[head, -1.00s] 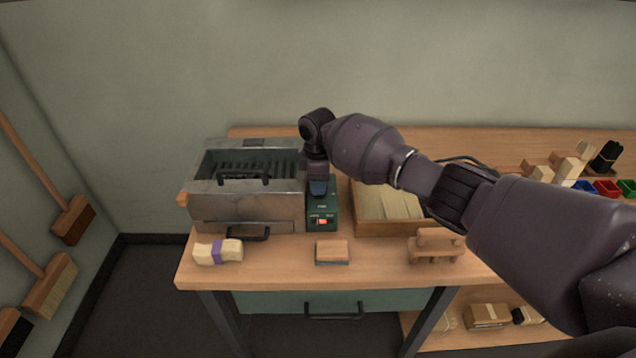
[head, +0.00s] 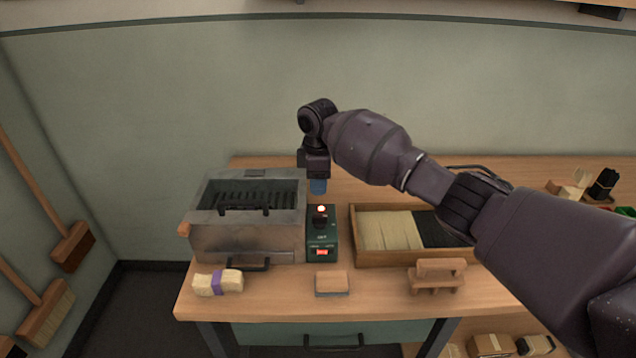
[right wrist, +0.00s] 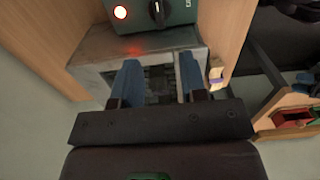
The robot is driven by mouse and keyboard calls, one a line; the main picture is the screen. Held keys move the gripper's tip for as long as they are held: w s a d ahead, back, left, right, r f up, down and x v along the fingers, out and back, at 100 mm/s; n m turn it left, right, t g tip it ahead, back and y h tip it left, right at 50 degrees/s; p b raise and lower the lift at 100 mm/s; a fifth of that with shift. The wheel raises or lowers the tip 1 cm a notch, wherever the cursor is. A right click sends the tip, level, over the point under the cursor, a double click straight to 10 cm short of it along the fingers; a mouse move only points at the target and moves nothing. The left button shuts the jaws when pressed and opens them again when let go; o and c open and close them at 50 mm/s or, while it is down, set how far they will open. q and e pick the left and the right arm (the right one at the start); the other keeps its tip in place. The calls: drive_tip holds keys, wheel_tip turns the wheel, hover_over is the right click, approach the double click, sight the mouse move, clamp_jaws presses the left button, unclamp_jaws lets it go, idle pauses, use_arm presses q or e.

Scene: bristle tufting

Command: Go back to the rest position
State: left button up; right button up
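My right gripper (head: 318,186) hangs from the bent right arm, above and behind the green control box (head: 329,238) in the head view. In the right wrist view the two blue fingers of the right gripper (right wrist: 160,80) stand apart with nothing held between them. The box has a glowing lamp (head: 321,209), a dark knob (head: 320,222) and a lit red switch (head: 322,252). The lamp (right wrist: 120,12) and knob (right wrist: 157,12) also show in the right wrist view. My left gripper is in neither view.
A metal trough with a slotted top (head: 275,240) stands left of the box. A wooden tray (head: 400,260) with pale and black bristles lies right, under my arm. A tied bristle bundle (head: 205,284), a small block (head: 332,282) and a wooden stand (head: 436,287) line the front edge.

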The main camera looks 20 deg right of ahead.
drive_tip(key=w+a+r+m+t+y, duration=0.3)
drive_tip(key=w+a+r+t, duration=0.4)
drive_tip(key=t, duration=0.1)
drive_tip(key=s+d+f+m+t+h, duration=0.1)
drive_tip(key=s+d+f+m, duration=0.2)
drive_tip(key=s+f, duration=0.6)
drive_tip(key=s+d+f+m+t+h, duration=0.1)
drive_tip(key=s+d+f+m, duration=0.3)
drive_tip(key=s, duration=1.6)
drive_tip(key=s+d+f+m+t+h, duration=0.1)
drive_tip(key=s+d+f+m, duration=0.3)
drive_tip(key=s+d+f, duration=0.4)
drive_tip(key=s+f, duration=0.7)
drive_tip(key=shift+s+d+f+t, duration=0.15)
drive_tip(key=shift+s+d+t, duration=0.05)
drive_tip(key=shift+s+t, duration=0.15)
